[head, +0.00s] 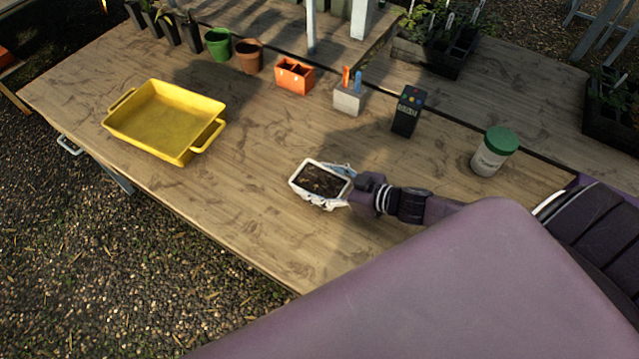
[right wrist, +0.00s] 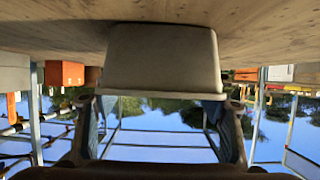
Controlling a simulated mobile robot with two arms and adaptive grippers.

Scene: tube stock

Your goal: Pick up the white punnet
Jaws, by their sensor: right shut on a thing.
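The white punnet (head: 299,185) is filled with dark soil and sits at the middle of the wooden table, upright. My right gripper (head: 345,183) reaches it from the right, shut on its sides. In the right wrist view, which is upside down, the punnet (right wrist: 162,60) fills the space between the two fingers (right wrist: 160,108). Its base is at or very close to the tabletop; I cannot tell whether it touches. My left gripper is not in view.
A yellow tray (head: 204,143) lies at the left of the table (head: 250,215). Bare table surrounds the punnet.

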